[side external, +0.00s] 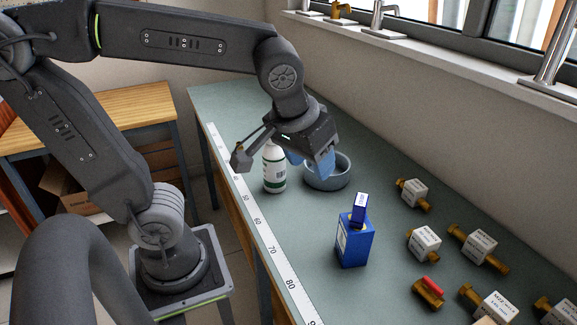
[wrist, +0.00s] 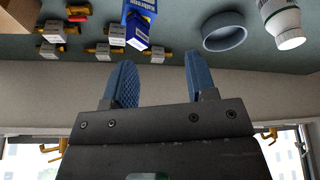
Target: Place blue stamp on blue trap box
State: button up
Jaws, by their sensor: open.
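The blue trap box (side external: 354,243) stands upright on the bench with a pale label on its side. A smaller blue block with a white-marked face, seemingly the blue stamp (side external: 360,208), sits on top of it. In the wrist view the trap box (wrist: 142,8) and stamp (wrist: 138,32) show at the top, the stamp overlapping the box. My gripper (side external: 309,160) is behind and left of them in the side view, above the bench near the grey ring. Its blue fingers are open and empty in the wrist view (wrist: 158,80), apart from both objects.
A white bottle with a green label (side external: 274,170) and a grey ring-shaped dish (side external: 327,172) stand close under my gripper. Several brass fittings with white tags (side external: 424,242) and a red-handled valve (side external: 429,292) lie at right. A measuring strip (side external: 262,232) runs along the bench edge.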

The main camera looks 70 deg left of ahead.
jog(key=shift+s+a+f+m+t+h, duration=0.15)
jog(key=shift+s+a+f+m+t, duration=0.15)
jog(key=shift+s+m, duration=0.45)
jog(key=shift+s+a+f+m+t+h, duration=0.3)
jog(key=shift+s+m, duration=0.3)
jog(key=shift+s, duration=0.4)
jog(key=shift+s+a+f+m+t+h, duration=0.1)
jog(key=shift+s+a+f+m+t, duration=0.25)
jog(key=shift+s+m, duration=0.4)
